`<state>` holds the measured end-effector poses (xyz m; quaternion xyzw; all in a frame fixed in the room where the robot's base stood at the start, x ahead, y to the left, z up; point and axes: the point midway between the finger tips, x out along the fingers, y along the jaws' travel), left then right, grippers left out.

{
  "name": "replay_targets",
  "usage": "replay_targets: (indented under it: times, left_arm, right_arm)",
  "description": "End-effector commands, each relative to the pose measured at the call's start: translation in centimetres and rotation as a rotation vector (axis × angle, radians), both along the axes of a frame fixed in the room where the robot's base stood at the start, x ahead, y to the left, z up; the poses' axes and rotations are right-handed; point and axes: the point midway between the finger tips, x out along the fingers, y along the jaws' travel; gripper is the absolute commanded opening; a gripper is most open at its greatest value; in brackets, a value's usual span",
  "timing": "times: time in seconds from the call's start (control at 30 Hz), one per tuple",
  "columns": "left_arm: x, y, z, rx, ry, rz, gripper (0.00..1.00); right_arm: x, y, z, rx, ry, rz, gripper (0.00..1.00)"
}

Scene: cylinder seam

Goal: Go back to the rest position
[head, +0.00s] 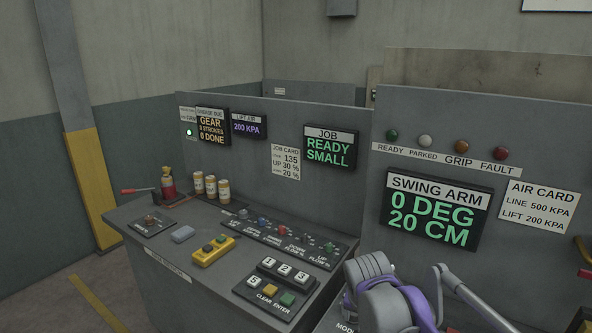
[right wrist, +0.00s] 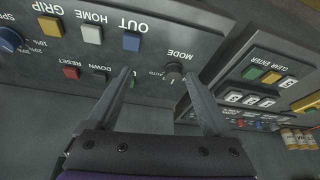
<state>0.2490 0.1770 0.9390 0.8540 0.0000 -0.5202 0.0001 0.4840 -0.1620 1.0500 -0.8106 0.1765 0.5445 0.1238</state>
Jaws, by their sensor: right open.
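My right gripper (right wrist: 156,75) shows in the right wrist view with its two fingers spread apart and nothing held. It is over a grey control panel (right wrist: 135,52), seen upside down. The black MODE knob (right wrist: 173,71) appears between the fingertips, nearer the right finger; I cannot tell whether they touch the panel. A green button is partly hidden by the left finger. In the head view, grey and purple parts of my arm stand at the bottom right, in front of the panel edge marked MODE. My left gripper is in neither view.
The console (head: 130,218) carries a yellow button box (head: 212,250), a keypad (head: 278,286), several cans (head: 211,187) and a red-handled tool (head: 138,190). The SWING ARM display (head: 436,213) reads 0 DEG, 20 CM. The JOB display (head: 330,148) reads READY SMALL. Floor at left is clear.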

Motion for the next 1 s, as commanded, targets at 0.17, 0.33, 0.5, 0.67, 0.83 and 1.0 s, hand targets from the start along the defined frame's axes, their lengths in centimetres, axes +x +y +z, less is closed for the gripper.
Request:
replay_targets:
  times: [0.17,0.33,0.5,0.67,0.83,1.0]
  left_arm:
    - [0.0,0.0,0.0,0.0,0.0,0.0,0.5]
    - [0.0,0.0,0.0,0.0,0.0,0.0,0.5]
    - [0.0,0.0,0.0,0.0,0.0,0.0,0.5]
    - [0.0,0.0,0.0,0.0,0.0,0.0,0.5]
    - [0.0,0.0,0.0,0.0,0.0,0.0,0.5]
    - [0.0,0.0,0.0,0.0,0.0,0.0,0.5]
  right_arm:
    - [-8.6,-1.1,-2.1,0.002,-0.017,0.148,0.85]
    - [-16.0,-1.5,-5.6,-0.006,-0.044,0.283,0.85]
    - [-21.2,-1.6,-9.1,-0.019,-0.072,0.381,0.85]
    - [-23.3,-1.5,-10.9,-0.027,-0.085,0.427,0.85]
    - [-23.6,-1.5,-11.1,-0.029,-0.088,0.435,0.85]
    - [-23.6,-1.5,-11.1,-0.029,-0.088,0.434,0.85]
